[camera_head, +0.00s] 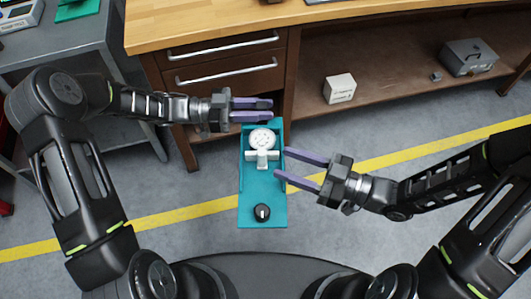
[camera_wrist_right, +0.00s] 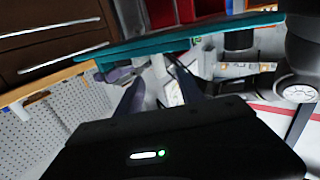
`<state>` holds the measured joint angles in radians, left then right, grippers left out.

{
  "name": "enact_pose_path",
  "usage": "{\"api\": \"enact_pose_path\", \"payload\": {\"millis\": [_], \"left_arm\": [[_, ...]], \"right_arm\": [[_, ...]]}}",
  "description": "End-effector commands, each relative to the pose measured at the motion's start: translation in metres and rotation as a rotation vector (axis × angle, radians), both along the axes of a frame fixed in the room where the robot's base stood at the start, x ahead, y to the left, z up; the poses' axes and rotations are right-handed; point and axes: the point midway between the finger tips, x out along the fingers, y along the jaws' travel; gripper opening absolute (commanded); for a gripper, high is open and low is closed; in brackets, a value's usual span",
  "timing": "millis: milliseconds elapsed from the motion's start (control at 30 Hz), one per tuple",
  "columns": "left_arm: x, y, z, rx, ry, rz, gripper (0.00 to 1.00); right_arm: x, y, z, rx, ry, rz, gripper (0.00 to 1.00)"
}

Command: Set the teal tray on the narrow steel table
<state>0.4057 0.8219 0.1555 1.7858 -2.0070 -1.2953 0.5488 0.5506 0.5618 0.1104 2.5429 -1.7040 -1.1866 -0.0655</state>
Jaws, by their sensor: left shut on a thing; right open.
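The teal tray (camera_head: 262,190) is off the floor between my arms in the head view, with a round white dial on a white bracket (camera_head: 262,142) and a black knob (camera_head: 262,211) on it. My left gripper (camera_head: 270,108) is shut on the tray's far end. My right gripper (camera_head: 282,166) is open beside the tray's right edge; whether its fingertips touch it I cannot tell. In the right wrist view the tray (camera_wrist_right: 190,36) crosses the top, seen edge-on. The narrow steel table (camera_head: 55,55) is at the upper left, partly hidden by my left arm.
A teal item (camera_head: 77,9) and a grey device (camera_head: 18,14) sit on the steel table. A wooden workbench (camera_head: 200,22) with drawers stands at the back; its lower shelf holds a white box (camera_head: 340,89) and a grey toolbox (camera_head: 467,57). A yellow line (camera_head: 160,219) crosses the floor.

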Motion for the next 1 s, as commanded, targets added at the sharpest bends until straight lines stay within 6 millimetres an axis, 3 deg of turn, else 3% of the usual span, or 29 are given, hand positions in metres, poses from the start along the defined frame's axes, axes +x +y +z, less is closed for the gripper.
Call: {"api": "enact_pose_path", "payload": {"millis": [200,400,767,1000], "left_arm": [[0.0,0.0,0.001,-0.003,0.001,-0.001,0.0],[0.0,0.0,0.001,-0.003,0.001,-0.001,0.0],[0.0,0.0,0.001,-0.003,0.001,-0.001,0.0],[0.0,0.0,0.001,-0.003,0.001,-0.001,0.0]], "right_arm": [[0.012,0.04,0.0,0.002,0.0,0.005,0.45],[0.02,0.061,0.0,0.001,0.001,0.001,0.45],[0.022,0.066,0.0,-0.001,-0.001,0.0,0.45],[0.022,0.066,0.0,0.0,0.0,0.0,0.27]]}}
